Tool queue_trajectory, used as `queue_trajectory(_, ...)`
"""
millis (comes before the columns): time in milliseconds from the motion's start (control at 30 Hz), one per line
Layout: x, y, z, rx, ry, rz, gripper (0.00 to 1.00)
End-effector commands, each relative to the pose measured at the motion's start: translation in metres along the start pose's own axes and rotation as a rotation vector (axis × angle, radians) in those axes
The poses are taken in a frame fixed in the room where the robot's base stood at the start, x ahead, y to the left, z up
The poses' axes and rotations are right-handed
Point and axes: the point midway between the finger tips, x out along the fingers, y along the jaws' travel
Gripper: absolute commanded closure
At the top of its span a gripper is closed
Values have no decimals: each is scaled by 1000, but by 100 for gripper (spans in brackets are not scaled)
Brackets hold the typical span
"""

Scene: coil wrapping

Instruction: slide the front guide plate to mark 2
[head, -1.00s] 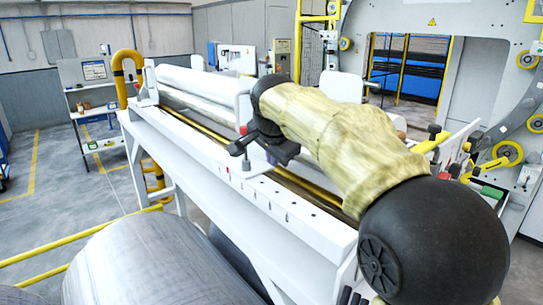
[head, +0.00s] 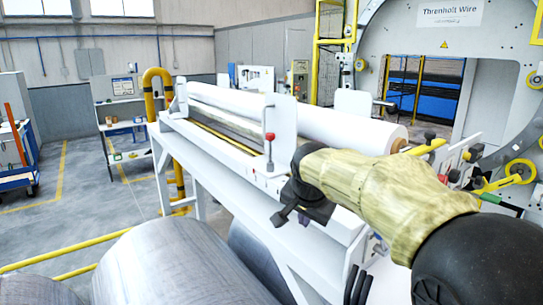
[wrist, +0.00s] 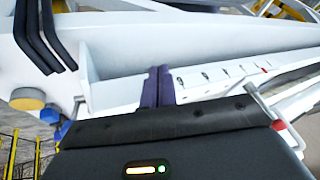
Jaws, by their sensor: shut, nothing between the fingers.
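The front guide plate (head: 281,128) is an upright white plate across the rail, beside a white roll. A lever with a red knob (head: 270,136) stands at its near side. A lever with a red knob (wrist: 279,126) also shows at the right of the wrist view. My gripper (head: 284,217) is shut and empty, off the near side of the rail and apart from the plate. In the wrist view its dark fingers (wrist: 157,88) are together in front of the white scale strip (wrist: 215,75). The strip bears several marks and a red spot, but I cannot read the numbers.
The white roll (head: 340,128) lies behind the rail. Large grey coils (head: 170,262) lie in front of the frame. A ring machine (head: 500,95) stands at the right. A yellow hooped rail (head: 158,90) is at the far left end.

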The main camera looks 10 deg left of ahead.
Motion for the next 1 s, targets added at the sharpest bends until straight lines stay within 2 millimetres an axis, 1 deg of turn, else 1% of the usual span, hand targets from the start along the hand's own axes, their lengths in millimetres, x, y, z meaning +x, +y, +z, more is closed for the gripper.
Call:
queue_trajectory(33,5,11,1,-7,-6,10,100)
queue_trajectory(167,17,36,8,-45,-26,29,100)
queue_trajectory(267,26,56,17,-82,-45,42,100)
queue_trajectory(367,37,80,31,-127,-72,57,100)
queue_trajectory(467,48,110,50,-182,-103,72,100)
queue_trajectory(500,53,123,59,-206,-118,77,100)
queue_trajectory(600,62,153,82,-262,-152,87,100)
queue_trajectory(767,77,194,120,-338,-198,96,100)
queue_trajectory(867,91,220,149,-381,-228,100,100)
queue_trajectory(900,100,231,163,-398,-238,101,100)
queue_trajectory(1000,115,248,185,-429,-254,101,100)
